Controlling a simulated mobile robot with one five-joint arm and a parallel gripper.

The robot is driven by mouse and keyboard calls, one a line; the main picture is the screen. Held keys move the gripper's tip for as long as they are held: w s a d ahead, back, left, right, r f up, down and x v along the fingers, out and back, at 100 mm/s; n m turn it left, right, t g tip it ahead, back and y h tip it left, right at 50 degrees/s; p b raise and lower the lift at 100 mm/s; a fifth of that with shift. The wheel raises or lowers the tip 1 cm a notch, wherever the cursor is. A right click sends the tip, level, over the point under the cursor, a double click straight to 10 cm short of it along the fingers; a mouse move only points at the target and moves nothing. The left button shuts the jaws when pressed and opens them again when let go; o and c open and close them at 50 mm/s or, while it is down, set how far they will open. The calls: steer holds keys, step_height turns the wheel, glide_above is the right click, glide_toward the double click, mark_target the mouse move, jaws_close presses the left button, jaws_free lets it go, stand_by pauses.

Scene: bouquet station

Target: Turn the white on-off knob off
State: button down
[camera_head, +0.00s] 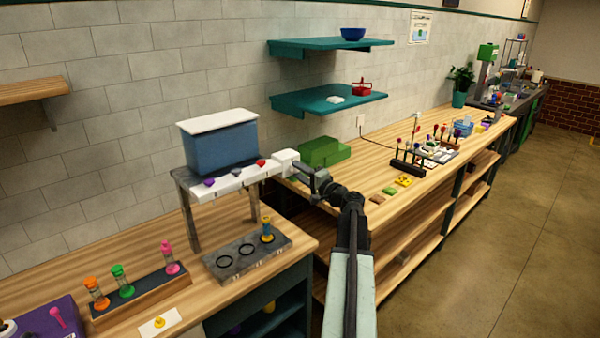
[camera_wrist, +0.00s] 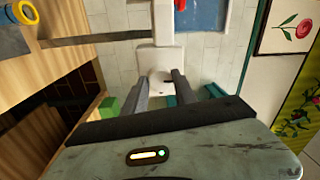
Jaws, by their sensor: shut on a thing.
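The white on-off knob (camera_wrist: 160,82) shows between my fingertips in the wrist view, in front of a white block (camera_wrist: 155,56). In the head view this block (camera_head: 284,161) sits at the right end of a white bar with purple, grey and red knobs. My gripper (camera_head: 303,170) reaches that end from the right. In the wrist view my gripper (camera_wrist: 161,85) is shut on the white knob. A small dark mark shows on the knob. My fingers and wrist hide the knob in the head view.
A blue tank (camera_head: 222,146) stands on a grey stand (camera_head: 194,222) behind the bar. Below is a grey rack (camera_head: 222,263) with a yellow-and-blue vial. A green box (camera_head: 323,152) lies close behind my gripper. Teal shelves (camera_head: 330,98) hang above.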

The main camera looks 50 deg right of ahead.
stand_by(0.3)
steer(key=c, duration=1)
jaws_free()
steer(key=shift+s, duration=0.15)
steer(key=s, duration=0.7)
steer(key=shift+s+a+f, duration=0.3)
steer(key=shift+f, duration=0.05)
